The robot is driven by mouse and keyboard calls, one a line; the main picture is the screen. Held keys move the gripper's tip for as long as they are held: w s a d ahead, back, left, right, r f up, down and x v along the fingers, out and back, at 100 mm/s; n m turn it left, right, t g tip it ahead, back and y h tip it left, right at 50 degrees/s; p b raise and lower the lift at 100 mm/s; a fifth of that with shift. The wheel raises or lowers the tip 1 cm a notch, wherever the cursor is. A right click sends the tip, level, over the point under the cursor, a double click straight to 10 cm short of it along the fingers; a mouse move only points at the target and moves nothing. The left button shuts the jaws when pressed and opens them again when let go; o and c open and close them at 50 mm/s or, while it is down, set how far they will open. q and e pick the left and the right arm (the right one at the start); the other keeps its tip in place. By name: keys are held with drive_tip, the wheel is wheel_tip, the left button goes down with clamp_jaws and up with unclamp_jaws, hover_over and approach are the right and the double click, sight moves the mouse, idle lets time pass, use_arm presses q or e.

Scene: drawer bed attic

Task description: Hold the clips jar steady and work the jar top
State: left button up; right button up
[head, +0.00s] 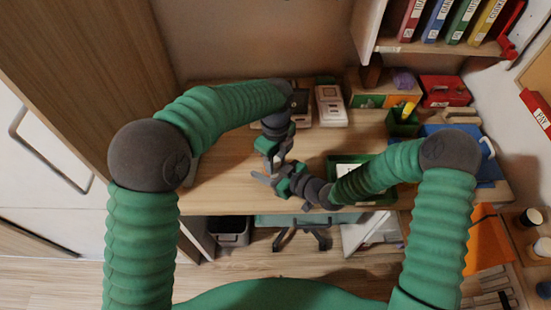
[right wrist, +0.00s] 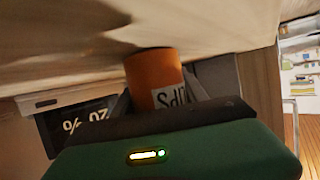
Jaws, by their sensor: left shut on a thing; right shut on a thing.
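The clips jar (right wrist: 155,78) is orange with a pale label showing part of its name upside down in the right wrist view. It stands against the wooden desk surface, which is at the top of that view. My right gripper (right wrist: 160,98) is shut on its sides. In the head view my right gripper (head: 268,180) reaches in from the right, low over the desk. My left gripper (head: 275,163) points down just above it, shut at the jar top. The jar and its top are mostly hidden by the grippers in the head view.
A green tray (head: 378,195) with a white card lies right of the grippers. A green pen cup (head: 402,127), red box (head: 445,91) and white device (head: 331,106) stand farther back. A dark display (right wrist: 75,125) shows in the right wrist view. The desk's left part is clear.

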sight(276, 162)
use_arm(q)
drive_tip(key=shift+w+d, duration=0.1)
clamp_jaws()
drive_tip(key=n, duration=0.3)
drive_tip(key=shift+w+r, duration=0.1)
drive_tip(key=shift+d, duration=0.1)
drive_tip(key=o, duration=0.8)
unclamp_jaws()
drive_tip(key=shift+o, duration=1.2)
wheel_tip(276, 162, up, 12)
